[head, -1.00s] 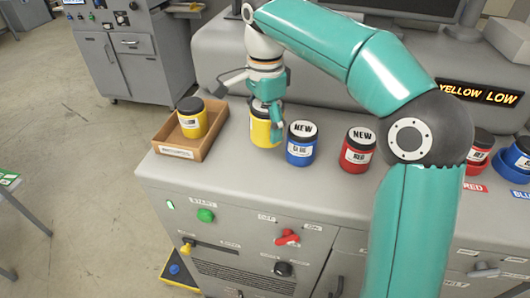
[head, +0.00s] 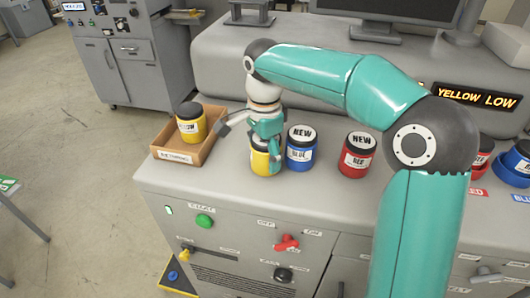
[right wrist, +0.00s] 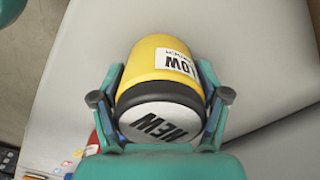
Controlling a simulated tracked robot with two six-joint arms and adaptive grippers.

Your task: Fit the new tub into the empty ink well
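The new yellow tub (head: 262,162) is in my right gripper (head: 264,138), at the left of the counter, in front and left of the new blue tub. In the right wrist view the fingers (right wrist: 160,85) lie on both sides of the tub (right wrist: 158,57), near its black rim and white "NEW" lid. I cannot tell if its base touches the counter. Ink wells at the far right hold a red tub (head: 482,146) and a blue tub (head: 518,153). No empty well shows; my right arm covers part of that area. My left gripper is out of view.
A new blue tub (head: 301,150) stands close beside the held tub, and a new red tub (head: 358,157) farther right. A brown tray (head: 207,148) at left holds another yellow tub (head: 190,125). A display (head: 478,95) reads "YELLOW LOW". Controls line the counter's front.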

